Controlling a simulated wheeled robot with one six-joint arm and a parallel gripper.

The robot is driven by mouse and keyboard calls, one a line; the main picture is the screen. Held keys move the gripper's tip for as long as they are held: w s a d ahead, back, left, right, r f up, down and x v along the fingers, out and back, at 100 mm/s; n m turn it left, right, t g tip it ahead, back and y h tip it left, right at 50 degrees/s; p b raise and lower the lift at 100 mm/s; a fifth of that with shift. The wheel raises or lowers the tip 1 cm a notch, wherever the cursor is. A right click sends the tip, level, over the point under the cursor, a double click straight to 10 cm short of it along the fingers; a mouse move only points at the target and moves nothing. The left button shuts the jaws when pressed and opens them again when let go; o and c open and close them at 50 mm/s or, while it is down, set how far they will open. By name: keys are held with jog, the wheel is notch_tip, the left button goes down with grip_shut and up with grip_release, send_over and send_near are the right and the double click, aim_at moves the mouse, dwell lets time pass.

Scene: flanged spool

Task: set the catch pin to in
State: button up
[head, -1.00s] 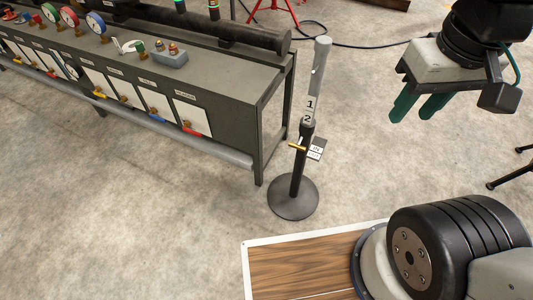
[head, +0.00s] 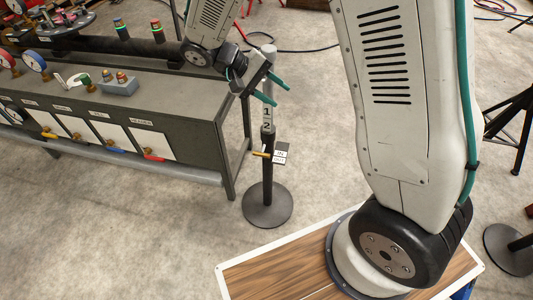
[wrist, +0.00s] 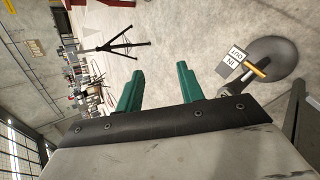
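The catch pin (head: 261,154) is a short brass-coloured rod on a black post (head: 268,180) with a round base (head: 267,208). A small plate (head: 282,153) marked IN and OUT sits beside it. I cannot tell which mark the pin is set to. My gripper (head: 281,95) has two green fingers, spread open and empty, near the grey upper tube of the stand and above the pin. In the wrist view the open fingers (wrist: 160,68) are left of the plate (wrist: 231,60) and the pin (wrist: 256,69), apart from both.
A grey bench (head: 180,100) with gauges, valves and white panels stands at the left, close to the post. A wooden platform with a white edge (head: 270,270) lies in front. A black tripod (head: 510,130) stands at the right. Open concrete floor surrounds the post.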

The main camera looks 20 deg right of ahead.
jog(key=w+a+f+n+t+h, duration=0.1)
jog(key=w+a+f+h, duration=0.15)
jog(key=f, duration=0.55)
jog(key=w+a+f+n+t+h, duration=0.1)
jog(key=w+a+f+h, duration=0.15)
jog(key=f, duration=0.45)
jog(key=n+t+h, duration=0.2)
jog(key=t, duration=0.2)
send_near(260, 155)
jog(key=d, duration=0.4)
jog(key=shift+w+d+f, duration=0.3)
jog(key=shift+d, duration=0.1)
jog(key=w+d+f, duration=0.1)
jog(key=d, duration=0.6)
jog(key=shift+d+f, duration=0.25)
jog(key=shift+d, duration=0.1)
